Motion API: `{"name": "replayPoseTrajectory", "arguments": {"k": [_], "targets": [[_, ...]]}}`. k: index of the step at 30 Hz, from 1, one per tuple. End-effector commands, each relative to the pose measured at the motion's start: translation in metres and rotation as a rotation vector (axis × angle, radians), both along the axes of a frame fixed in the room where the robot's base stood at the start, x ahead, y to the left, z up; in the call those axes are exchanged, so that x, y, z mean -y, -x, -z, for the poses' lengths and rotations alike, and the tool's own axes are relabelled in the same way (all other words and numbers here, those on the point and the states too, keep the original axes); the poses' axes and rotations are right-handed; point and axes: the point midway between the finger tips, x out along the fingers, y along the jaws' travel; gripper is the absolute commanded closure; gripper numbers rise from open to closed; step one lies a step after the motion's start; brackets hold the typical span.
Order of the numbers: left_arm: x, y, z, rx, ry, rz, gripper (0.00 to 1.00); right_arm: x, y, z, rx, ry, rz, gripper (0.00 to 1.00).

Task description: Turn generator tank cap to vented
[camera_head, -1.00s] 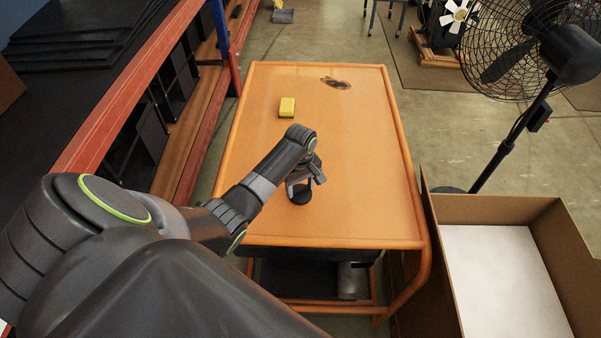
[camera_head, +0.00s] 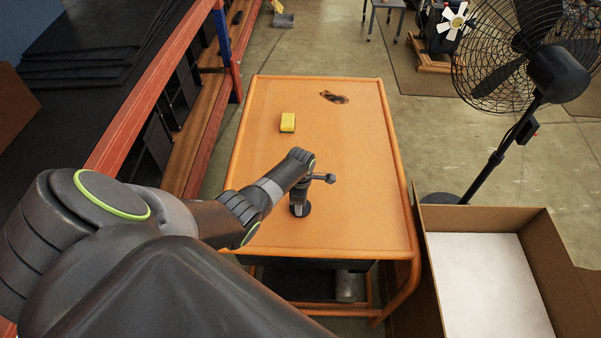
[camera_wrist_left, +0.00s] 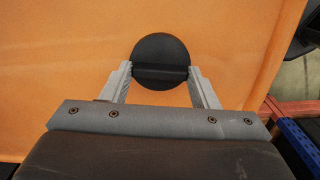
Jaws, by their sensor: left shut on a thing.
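The tank cap (camera_wrist_left: 161,50) is a round black disc with a raised bar across it, on the orange top of the generator (camera_wrist_left: 60,60). In the head view the cap (camera_head: 300,210) sits near the front middle of the orange top (camera_head: 345,185). My left gripper (camera_wrist_left: 161,78) is above the cap, its two grey fingers at either side of the cap's lower part, shut on it. In the head view my left gripper (camera_head: 299,200) points down at the cap. No vented mark on the cap can be made out. My right gripper is not in view.
A yellow sponge (camera_head: 288,122) and a dark stain (camera_head: 334,97) are farther back on the orange top. A black standing fan (camera_head: 520,120) and an open cardboard box (camera_head: 485,214) stand at the right. A rack (camera_head: 150,110) runs along the left.

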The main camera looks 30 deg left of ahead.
Motion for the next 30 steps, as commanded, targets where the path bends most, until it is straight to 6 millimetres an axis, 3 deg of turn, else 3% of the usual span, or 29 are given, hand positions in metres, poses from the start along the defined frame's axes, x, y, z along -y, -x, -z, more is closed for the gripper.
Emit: {"name": "replayPoseTrajectory", "arguments": {"k": [9, 26, 27, 30], "targets": [[-0.0006, 0.0002, -0.0006, -0.001, -0.002, -0.124, 0.68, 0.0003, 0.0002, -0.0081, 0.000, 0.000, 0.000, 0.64], [-0.0008, -0.0001, 0.0000, 0.000, -0.001, -0.152, 0.68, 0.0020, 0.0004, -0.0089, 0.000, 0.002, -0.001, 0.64], [-0.0008, 0.0000, 0.0000, 0.000, -0.001, -0.151, 0.40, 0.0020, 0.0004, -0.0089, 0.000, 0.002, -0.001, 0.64], [-0.0007, 0.0000, 0.0000, 0.000, -0.001, -0.151, 0.27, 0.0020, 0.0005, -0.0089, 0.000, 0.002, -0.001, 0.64]]}}
